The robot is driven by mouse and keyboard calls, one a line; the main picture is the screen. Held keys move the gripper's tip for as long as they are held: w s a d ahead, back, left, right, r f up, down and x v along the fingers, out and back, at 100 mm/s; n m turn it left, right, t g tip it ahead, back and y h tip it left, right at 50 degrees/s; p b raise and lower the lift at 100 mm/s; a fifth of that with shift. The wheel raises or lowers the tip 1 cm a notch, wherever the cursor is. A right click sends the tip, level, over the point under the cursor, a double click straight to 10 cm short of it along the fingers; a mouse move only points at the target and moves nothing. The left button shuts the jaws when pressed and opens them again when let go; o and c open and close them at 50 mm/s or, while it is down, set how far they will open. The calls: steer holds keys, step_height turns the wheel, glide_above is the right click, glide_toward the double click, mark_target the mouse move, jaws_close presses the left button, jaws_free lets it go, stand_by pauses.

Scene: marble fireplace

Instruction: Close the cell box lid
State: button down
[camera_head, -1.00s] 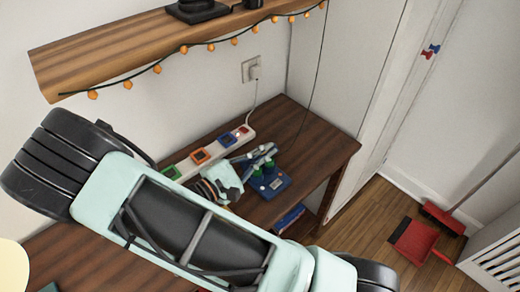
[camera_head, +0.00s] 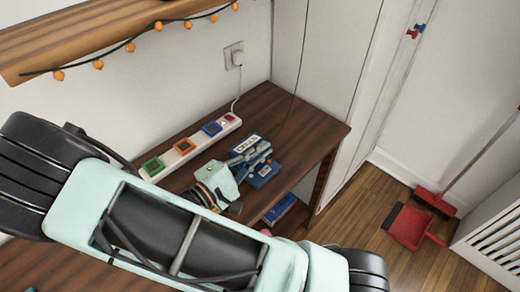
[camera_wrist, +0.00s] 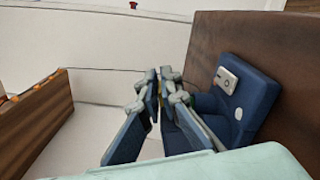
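The blue cell box (camera_head: 263,175) sits on the brown table, partly hidden by my gripper. A piece with a white lettered label (camera_head: 246,143), seemingly its lid, shows just past the fingers in the head view. I cannot tell the lid's exact angle. In the wrist view, the blue box (camera_wrist: 258,100) is at the right against the table, with a silver latch-like plate and a white dot. My gripper (camera_head: 250,154) is over the box. Its fingers (camera_wrist: 160,82) are nearly together in the wrist view, with nothing visible between them. Contact with the lid cannot be told.
A power strip (camera_head: 187,149) with coloured switches lies along the wall behind my gripper. A wooden shelf (camera_head: 95,38) with hanging lights is above. A blue item (camera_head: 281,208) sits below the tabletop. A red dustpan (camera_head: 407,226) is on the floor. The table's right end (camera_head: 315,130) is clear.

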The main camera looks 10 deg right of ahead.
steer(key=shift+f, duration=0.15)
steer(key=c, duration=2.2)
jaws_free()
steer(key=shift+o, duration=0.2)
steer(key=v, duration=1.2)
steer(key=shift+d, duration=0.1)
